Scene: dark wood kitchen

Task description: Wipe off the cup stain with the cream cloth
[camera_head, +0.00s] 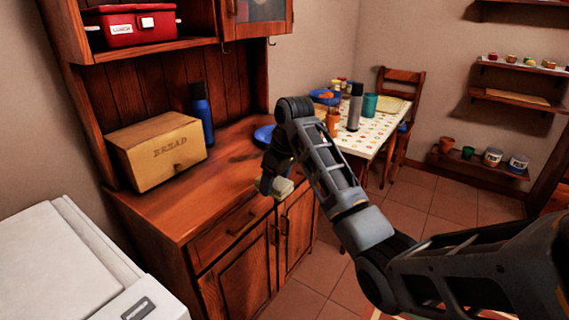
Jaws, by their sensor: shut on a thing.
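My gripper (274,176) hangs at the end of my arm, over the front right edge of the wooden counter (180,210) as seen here. It is shut on the cream cloth (277,187), which shows as a small pale bundle below the fingers. The fingers are small and partly hidden by my wrist. I cannot tell whether the cloth touches the counter. No cup stain can be made out clearly on the counter; part of its top is hidden behind my arm.
A bread box (158,152) and a blue bottle (202,115) stand at the counter's back. A blue bowl (264,134) sits at its far end, partly behind my arm. A table (385,118) with several items stands beyond. The counter's front middle is clear.

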